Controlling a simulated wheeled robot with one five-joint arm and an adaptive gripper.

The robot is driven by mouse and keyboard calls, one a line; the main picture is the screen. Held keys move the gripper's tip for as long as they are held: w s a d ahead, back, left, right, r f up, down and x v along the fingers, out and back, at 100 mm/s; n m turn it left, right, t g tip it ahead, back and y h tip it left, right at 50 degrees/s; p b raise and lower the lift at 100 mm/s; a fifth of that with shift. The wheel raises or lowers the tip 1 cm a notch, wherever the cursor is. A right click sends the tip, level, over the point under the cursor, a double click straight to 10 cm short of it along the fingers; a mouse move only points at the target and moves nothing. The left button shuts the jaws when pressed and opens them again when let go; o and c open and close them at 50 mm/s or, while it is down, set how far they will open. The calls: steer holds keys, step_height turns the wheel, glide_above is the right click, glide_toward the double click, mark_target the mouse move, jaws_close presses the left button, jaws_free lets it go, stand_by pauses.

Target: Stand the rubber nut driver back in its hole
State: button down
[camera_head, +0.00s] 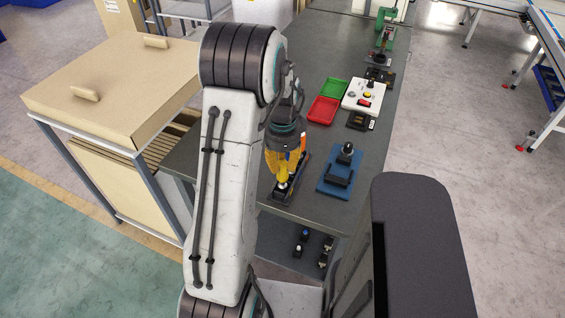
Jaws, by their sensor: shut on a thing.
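My gripper (283,168), with yellow fingers, points down over the near left part of the grey workbench, partly behind my own arm. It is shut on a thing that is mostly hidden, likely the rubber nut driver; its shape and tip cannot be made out. A dark holder (282,198) lies on the bench right below and around the fingertips. Its holes cannot be made out. A small pale part shows at the fingertips. I cannot tell whether the held thing touches the holder.
A blue mat (329,184) with a black fixture lies right of the gripper. Beyond are a red tray (323,110), a green tray (334,88), a white button box (364,95) and a green press (386,28). A cardboard-coloured box (115,85) stands left. Bare bench (375,150) shows at right.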

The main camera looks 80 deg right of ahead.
steer(key=shift+f+b, duration=0.6)
steer(key=shift+f, duration=0.1)
stand_by(0.6)
steer(key=c, duration=0.5)
jaws_free()
steer(key=shift+r, duration=0.15)
steer(key=shift+r+p, duration=2.55)
steer(key=shift+r, duration=0.85)
